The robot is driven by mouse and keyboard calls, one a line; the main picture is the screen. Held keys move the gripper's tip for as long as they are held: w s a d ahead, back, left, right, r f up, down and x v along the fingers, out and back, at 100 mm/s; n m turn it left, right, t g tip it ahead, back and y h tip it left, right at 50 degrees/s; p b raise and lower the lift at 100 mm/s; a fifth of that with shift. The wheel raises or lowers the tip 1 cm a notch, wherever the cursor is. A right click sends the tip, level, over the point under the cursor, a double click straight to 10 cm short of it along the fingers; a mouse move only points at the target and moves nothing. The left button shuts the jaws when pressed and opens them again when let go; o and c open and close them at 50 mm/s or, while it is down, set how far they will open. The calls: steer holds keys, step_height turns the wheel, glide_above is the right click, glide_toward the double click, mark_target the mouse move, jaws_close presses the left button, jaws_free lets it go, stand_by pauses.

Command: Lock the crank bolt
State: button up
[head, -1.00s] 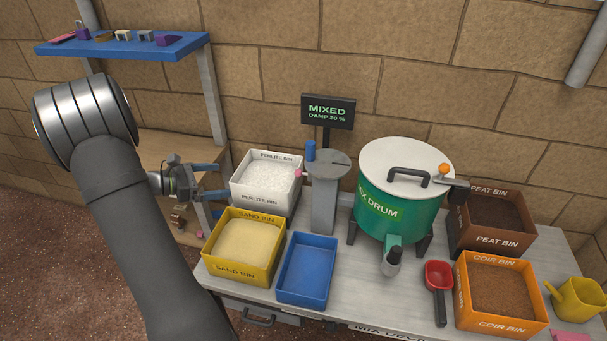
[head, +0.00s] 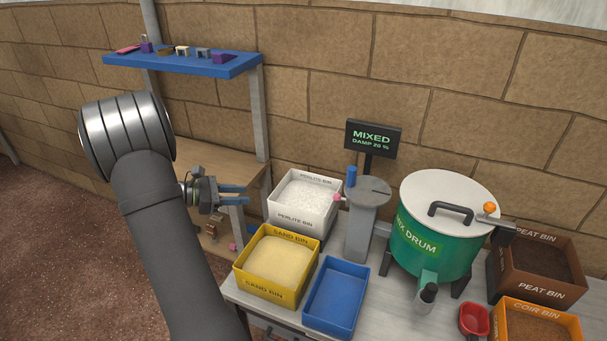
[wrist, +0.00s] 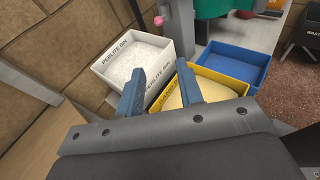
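My gripper (head: 244,194) hangs in the air left of the perlite bin in the head view. Its two blue fingers are apart with nothing between them; the wrist view shows the same gap (wrist: 161,70). In the head view the mix drum (head: 416,244) is green with a white lid and black handle. A dark crank-like arm with an orange knob (head: 490,208) is at its right rim. A grey pedestal (head: 362,228) stands left of the drum, with a blue peg (head: 351,176) and a pink knob (head: 336,198). I cannot tell which part is the crank bolt.
The white perlite bin (head: 292,222), yellow sand bin (head: 262,288) and empty blue tray (head: 333,317) stand between my gripper and the drum. A sign (head: 373,138) reads MIXED, DAMP 20 %. A blue shelf (head: 232,66) with small items is at upper left.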

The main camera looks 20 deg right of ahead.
steer(key=d, duration=0.3)
steer(key=d+n+t+h, duration=0.1)
steer(key=d, duration=0.3)
steer(key=d+f+t+h, duration=0.1)
steer(key=d, duration=0.2)
steer(key=shift+s+d+n, duration=0.15)
steer(key=shift+d+n, duration=0.05)
steer(key=shift+n, duration=0.1)
jaws_close()
steer(key=s+d+f+n+t, duration=0.25)
steer(key=d+n+t, duration=0.2)
steer(key=d, duration=0.45)
steer(key=s+d+f+n+t+y, duration=0.3)
steer(key=s+f, duration=0.4)
steer(key=f, duration=0.3)
steer(key=shift+d+f+n+t+y, duration=0.2)
steer(key=shift+n+t+y, duration=0.25)
steer(key=shift+n+y, duration=0.75)
